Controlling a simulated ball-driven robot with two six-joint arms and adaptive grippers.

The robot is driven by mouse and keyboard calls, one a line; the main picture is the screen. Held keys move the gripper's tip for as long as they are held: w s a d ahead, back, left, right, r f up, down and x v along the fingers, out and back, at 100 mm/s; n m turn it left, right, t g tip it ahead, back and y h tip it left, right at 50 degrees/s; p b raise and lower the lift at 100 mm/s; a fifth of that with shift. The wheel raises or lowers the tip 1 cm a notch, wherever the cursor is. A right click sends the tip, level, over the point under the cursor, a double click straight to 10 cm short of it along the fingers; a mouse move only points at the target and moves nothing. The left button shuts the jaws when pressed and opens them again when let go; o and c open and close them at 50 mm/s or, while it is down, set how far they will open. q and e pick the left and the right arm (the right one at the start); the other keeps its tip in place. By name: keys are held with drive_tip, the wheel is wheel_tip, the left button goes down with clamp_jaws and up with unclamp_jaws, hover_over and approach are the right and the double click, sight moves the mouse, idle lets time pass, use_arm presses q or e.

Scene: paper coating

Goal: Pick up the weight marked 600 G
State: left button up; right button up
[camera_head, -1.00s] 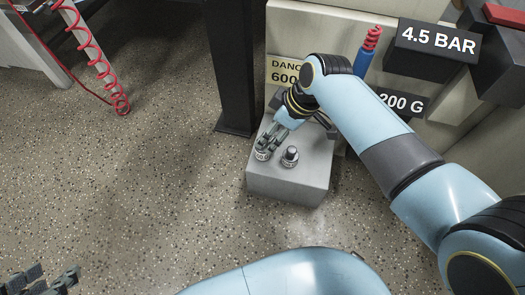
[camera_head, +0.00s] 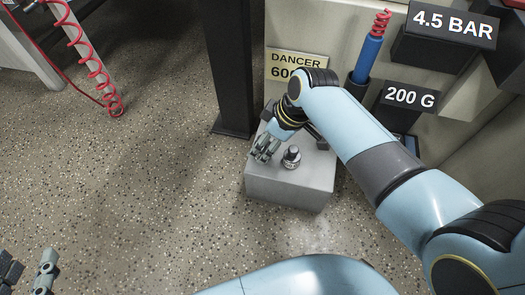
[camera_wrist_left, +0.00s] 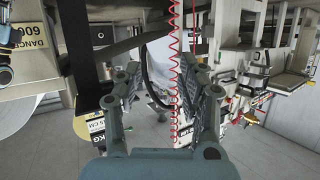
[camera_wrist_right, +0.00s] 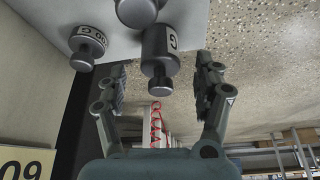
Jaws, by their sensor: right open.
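Small dark metal weights stand on a grey block (camera_head: 290,190). One weight (camera_head: 291,158) is clear to see in the head view. My right gripper (camera_head: 264,150) is open at the block's left side and hides what stands behind its fingers. In the right wrist view a weight with a white label ending in "G" (camera_wrist_right: 160,58) sits between the open fingers (camera_wrist_right: 160,82). A second weight with a partly readable label (camera_wrist_right: 88,46) stands to its left, and a third (camera_wrist_right: 137,10) is cut by the top edge. No full 600 G marking is readable. My left gripper (camera_wrist_left: 165,85) is open and empty.
A yellow "DANCER 600" sign (camera_head: 293,65), partly covered by my right arm, is on the panel behind the block. A dark post (camera_head: 228,70) stands left of the block. A "200 G" display (camera_head: 411,97) and "4.5 BAR" display (camera_head: 455,28) are at the right. The speckled floor (camera_head: 130,190) is open.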

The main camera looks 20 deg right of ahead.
drive_tip(key=shift+b+x, duration=0.65)
drive_tip(key=shift+x, duration=0.4)
use_arm(q)
drive_tip(key=w+d+r+m+t+h, duration=0.1)
drive_tip(key=w+r+t, duration=0.4)
drive_tip(key=r, duration=0.6)
drive_tip(key=shift+w, duration=0.75)
drive_tip(key=shift+d, duration=0.1)
use_arm(e)
drive_tip(key=shift+c, duration=0.3)
clamp_jaws()
